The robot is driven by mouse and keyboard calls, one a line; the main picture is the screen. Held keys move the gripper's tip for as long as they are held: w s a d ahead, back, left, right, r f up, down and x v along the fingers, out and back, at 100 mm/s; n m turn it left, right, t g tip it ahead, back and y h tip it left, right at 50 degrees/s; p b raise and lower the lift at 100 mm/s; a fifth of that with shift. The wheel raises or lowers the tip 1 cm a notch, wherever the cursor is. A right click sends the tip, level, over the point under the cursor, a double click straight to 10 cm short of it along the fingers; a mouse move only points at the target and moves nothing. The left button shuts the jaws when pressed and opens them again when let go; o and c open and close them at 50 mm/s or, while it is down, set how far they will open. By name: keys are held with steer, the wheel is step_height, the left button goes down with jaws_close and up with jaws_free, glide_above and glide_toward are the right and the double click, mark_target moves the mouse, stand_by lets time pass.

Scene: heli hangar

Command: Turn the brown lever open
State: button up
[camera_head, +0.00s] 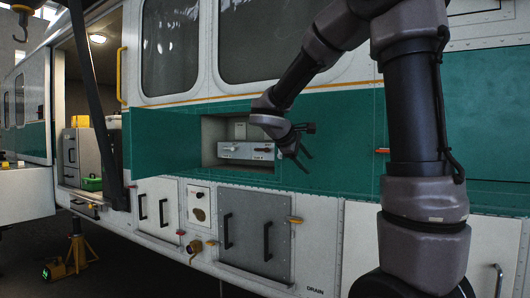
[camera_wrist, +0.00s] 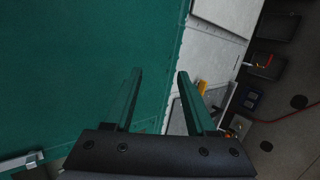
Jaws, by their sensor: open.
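An open recess (camera_head: 209,140) in the green side of the helicopter holds a grey panel (camera_head: 246,152) with small levers on it. A small brownish lever (camera_head: 263,149) seems to sit at the panel's right part, but it is too small to tell its exact position. My gripper (camera_head: 308,165) is just right of the recess, in front of the green wall, apart from the panel. In the wrist view my gripper (camera_wrist: 160,72) is open and empty, its two fingers spread over green wall. The lever cannot be made out in the wrist view.
The open green door (camera_head: 160,142) stands out left of the recess. Below are a grey hatch (camera_head: 254,232) with black handles and a white hatch (camera_head: 158,208). A yellow jack (camera_head: 75,255) stands at lower left. Green wall right of the recess is flat.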

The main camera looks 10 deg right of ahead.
steer(key=w+a+r+n+t+h, duration=0.1)
steer(key=w+a+n+t+h, duration=0.3)
steer(key=w, duration=0.6)
steer(key=n+t+y, duration=0.2)
steer(key=n+t, duration=0.2)
steer(key=n, duration=0.2)
glide_toward(266, 150)
steer(key=x, duration=0.9)
jaws_close()
steer(key=shift+f, duration=0.1)
steer(key=shift+f, duration=0.2)
